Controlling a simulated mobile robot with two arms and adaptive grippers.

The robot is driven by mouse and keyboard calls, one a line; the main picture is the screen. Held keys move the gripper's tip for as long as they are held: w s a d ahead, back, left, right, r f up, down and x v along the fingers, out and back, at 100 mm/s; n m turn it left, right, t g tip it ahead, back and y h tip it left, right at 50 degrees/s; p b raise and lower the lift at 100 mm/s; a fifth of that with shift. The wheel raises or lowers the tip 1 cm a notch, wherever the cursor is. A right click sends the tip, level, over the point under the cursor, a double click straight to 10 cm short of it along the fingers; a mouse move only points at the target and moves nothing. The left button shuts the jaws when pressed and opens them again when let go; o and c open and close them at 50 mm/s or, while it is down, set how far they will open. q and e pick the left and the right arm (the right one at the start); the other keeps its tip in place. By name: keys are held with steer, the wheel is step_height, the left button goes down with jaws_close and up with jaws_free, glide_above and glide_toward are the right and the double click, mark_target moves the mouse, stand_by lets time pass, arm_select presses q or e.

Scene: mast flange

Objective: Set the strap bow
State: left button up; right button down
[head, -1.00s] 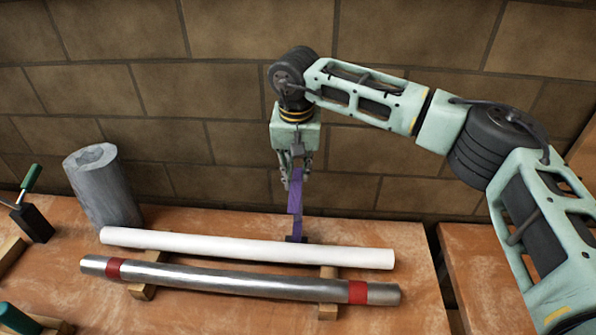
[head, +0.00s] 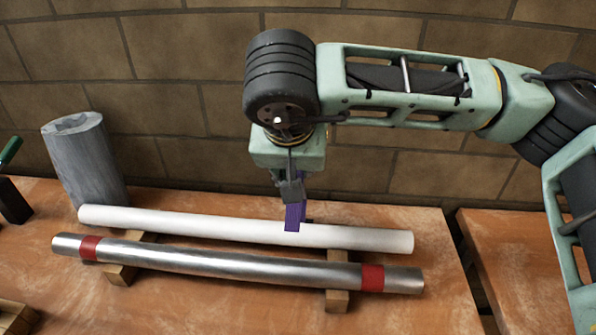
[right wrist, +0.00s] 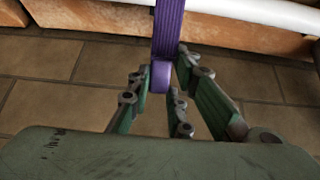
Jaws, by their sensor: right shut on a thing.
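A purple strap (head: 293,218) hangs from my right gripper (head: 291,193), its visible end overlapping the white tube (head: 360,236) in the head view. The right wrist view shows the strap (right wrist: 168,30) between the fingers of my right gripper (right wrist: 160,92), which is shut on it. The strap's far end is hidden in the head view. A slightly bowed metal bar (head: 220,260) with red bands (head: 90,247) near both ends lies in front of the tube. My arm's wrist partly hides the right gripper's fingers. My left gripper is not in view.
Wooden blocks (head: 336,300) lie under the bar and tube. A grey stone-like cylinder (head: 85,160) stands at the back left, with a green-handled tool (head: 12,198) beside it. A brick wall (head: 180,130) closes the back. The bench front (head: 240,310) is mostly clear.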

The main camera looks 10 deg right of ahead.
steer(key=shift+s+f+t+b, duration=0.1)
steer(key=shift+s+t+b, duration=0.2)
steer(key=shift+s+b, duration=0.05)
steer(key=c, duration=1.6)
jaws_free()
steer(key=v, duration=1.2)
steer(key=shift+a, duration=0.15)
steer(key=shift+c, duration=0.2)
